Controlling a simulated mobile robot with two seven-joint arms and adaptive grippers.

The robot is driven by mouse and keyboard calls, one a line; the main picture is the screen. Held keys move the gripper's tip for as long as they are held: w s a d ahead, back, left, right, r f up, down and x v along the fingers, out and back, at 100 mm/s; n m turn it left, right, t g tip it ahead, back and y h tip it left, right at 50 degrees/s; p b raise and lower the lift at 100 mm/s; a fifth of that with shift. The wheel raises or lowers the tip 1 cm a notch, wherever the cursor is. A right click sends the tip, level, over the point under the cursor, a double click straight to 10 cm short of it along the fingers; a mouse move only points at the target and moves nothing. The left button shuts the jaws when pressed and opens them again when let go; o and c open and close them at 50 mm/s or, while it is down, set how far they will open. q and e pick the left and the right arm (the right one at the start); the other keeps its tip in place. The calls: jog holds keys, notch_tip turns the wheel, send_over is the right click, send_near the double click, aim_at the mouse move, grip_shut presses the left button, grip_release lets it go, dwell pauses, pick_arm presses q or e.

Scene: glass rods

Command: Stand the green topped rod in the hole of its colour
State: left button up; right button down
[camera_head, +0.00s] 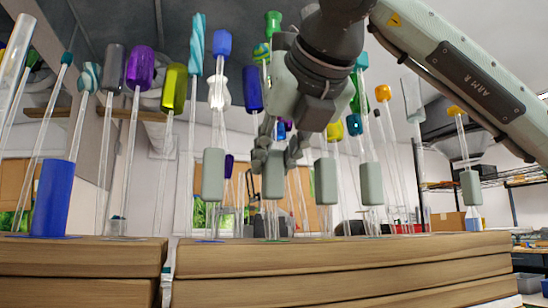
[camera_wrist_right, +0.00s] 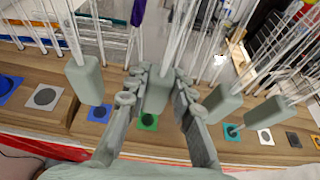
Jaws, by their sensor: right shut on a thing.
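My right gripper (camera_head: 275,154) is shut on the grey grip block (camera_head: 273,180) of an upright glass rod. In the right wrist view the fingers (camera_wrist_right: 158,84) sit on both sides of this grey block (camera_wrist_right: 156,95). A green top (camera_head: 273,20) shows above the gripper and appears to belong to this rod; my arm hides part of the link. The green square with a dark round hole (camera_wrist_right: 148,121) is just below the held block. I cannot tell whether the rod's clear lower end is in that hole. My left gripper is not in view.
Several other glass rods with grey blocks stand close on both sides, such as one on the left (camera_head: 213,176) and one on the right (camera_head: 326,182). The wooden stand (camera_head: 340,270) carries a row of coloured squares, including a blue one (camera_wrist_right: 98,113).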

jog(key=shift+f+b, duration=0.3)
jog(key=shift+b, duration=0.1)
jog(key=c, duration=1.2)
grip_release()
jog(key=shift+s, duration=0.1)
jog(key=v, duration=1.2)
